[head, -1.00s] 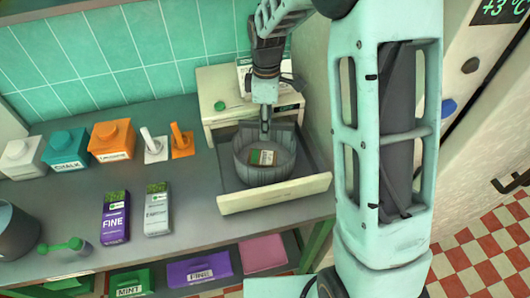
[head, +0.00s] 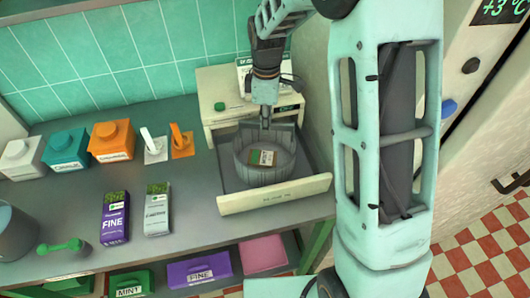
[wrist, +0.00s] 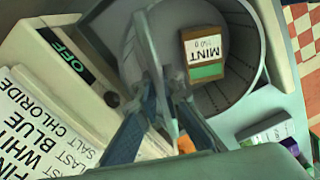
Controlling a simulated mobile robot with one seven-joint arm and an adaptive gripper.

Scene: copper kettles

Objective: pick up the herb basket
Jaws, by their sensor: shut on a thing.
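The herb basket (head: 266,173) is a round grey slatted tub in the open drawer. A small brown box marked MINT (head: 262,157) lies inside it; the box also shows in the wrist view (wrist: 205,55). My gripper (head: 265,122) points down at the basket's back edge. In the wrist view my fingers (wrist: 165,90) are shut on a pale upper part of the basket (wrist: 238,95); I cannot tell whether this is rim or handle. The exact contact is partly hidden by the fingers.
The drawer front (head: 275,195) stands close in front of the basket, with the cabinet (head: 225,92) behind. Purple (head: 115,217) and grey (head: 157,208) packets stand to the left on the counter. A fridge-like unit is at right.

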